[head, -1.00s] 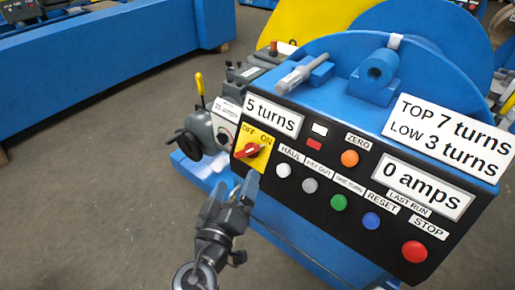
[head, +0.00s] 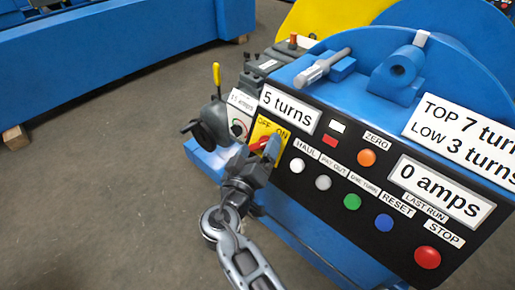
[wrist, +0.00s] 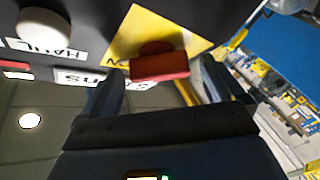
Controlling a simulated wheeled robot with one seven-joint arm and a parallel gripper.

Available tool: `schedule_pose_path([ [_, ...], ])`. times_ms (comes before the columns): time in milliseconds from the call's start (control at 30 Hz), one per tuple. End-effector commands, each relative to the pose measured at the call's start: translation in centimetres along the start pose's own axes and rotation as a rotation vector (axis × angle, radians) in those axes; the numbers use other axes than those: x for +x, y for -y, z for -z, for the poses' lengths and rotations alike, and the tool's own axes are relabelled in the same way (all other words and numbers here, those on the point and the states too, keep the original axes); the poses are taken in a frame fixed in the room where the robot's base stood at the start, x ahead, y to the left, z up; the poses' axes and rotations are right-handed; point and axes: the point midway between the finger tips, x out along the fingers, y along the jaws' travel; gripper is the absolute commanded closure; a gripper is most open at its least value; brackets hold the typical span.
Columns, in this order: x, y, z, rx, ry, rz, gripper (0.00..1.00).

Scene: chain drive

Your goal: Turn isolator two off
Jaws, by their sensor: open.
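A red switch handle (head: 259,144) sits on a yellow OFF/ON plate (head: 268,126) at the left end of the black panel. No "two" label is readable on it. My gripper (head: 264,152) is at the handle and partly covers it in the head view. In the wrist view the red handle (wrist: 160,67) lies just ahead of the gap of my open gripper (wrist: 160,90), with one finger to each side. I cannot tell whether a finger touches it. The handle's exact setting is hard to read behind the fingers.
The black panel carries several buttons, including a red STOP button (head: 427,257), a green one (head: 352,202) and a white HAUL button (head: 297,166). A dark handwheel (head: 213,122) and a yellow-tipped lever (head: 216,76) stand close left. Grey floor is clear at left.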

Motion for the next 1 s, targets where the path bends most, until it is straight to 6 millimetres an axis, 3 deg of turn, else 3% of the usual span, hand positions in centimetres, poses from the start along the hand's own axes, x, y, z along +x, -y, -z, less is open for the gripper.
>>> schedule_pose_path([
  [67, -0.01, 0.00, -0.02, 0.000, 0.000, 0.000, 0.07],
  [633, -0.05, 0.02, -0.04, 0.000, 0.001, 0.000, 0.61],
  [1000, -0.03, -0.32, 0.12, -0.057, 0.002, 0.040, 0.61],
])
